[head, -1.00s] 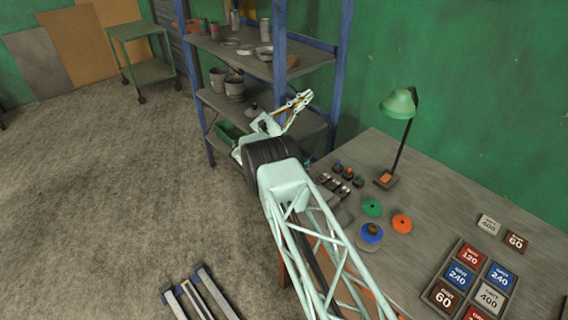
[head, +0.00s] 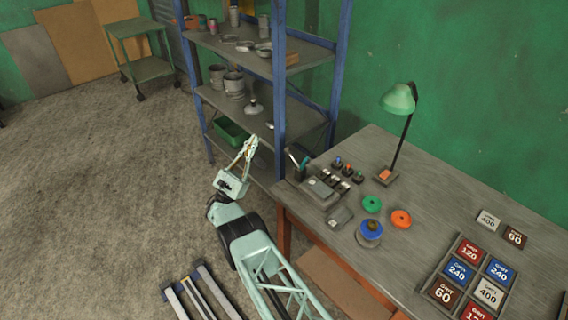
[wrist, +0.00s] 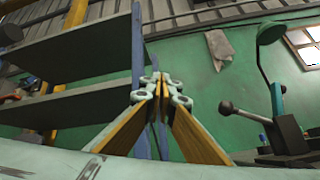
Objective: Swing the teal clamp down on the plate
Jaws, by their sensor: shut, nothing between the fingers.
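My gripper (head: 250,143) is shut and empty, raised in the air left of the workbench. In the wrist view its fingertips (wrist: 160,82) meet in the middle. A small fixture (head: 298,163) with a teal part stands at the bench's far left corner, apart from my gripper. In the wrist view the teal clamp (wrist: 277,97) appears as an upright teal piece at the right, by a dark block (wrist: 289,134) and a lever with a black knob (wrist: 226,107). A grey block or plate (head: 320,193) lies near the fixture; I cannot tell whether it is the task's plate.
The blue-posted shelf (head: 279,90) stands behind my gripper, close to the bench (head: 420,200). A green lamp (head: 399,100), small parts, an orange disc (head: 401,219) and a tray of grit boxes (head: 440,292) occupy the bench. The floor at left is open.

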